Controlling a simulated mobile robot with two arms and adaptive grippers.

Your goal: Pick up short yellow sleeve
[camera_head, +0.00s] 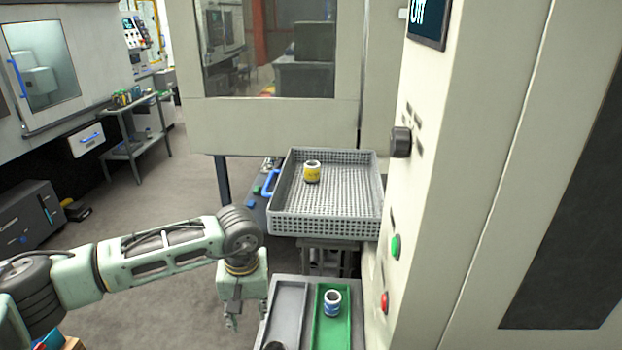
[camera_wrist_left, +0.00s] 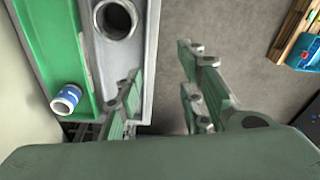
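The short yellow sleeve (camera_head: 312,173) stands upright in the grey perforated basket (camera_head: 325,225), toward its back left. It has a pale rim and is not in the left wrist view. My left gripper (camera_head: 246,318) points down beside the left edge of the two-channel tray, in front of and below the basket, well apart from the yellow sleeve. In the left wrist view the fingers of my left gripper (camera_wrist_left: 160,92) are spread with nothing between them. My right gripper is in neither view.
A blue and white sleeve (camera_head: 333,302) lies in the green channel (camera_head: 332,333); it shows in the wrist view (camera_wrist_left: 67,99). A dark ring-shaped part (camera_wrist_left: 116,19) sits in the grey channel. The machine panel (camera_head: 400,225) closes off the right side. Floor lies open at left.

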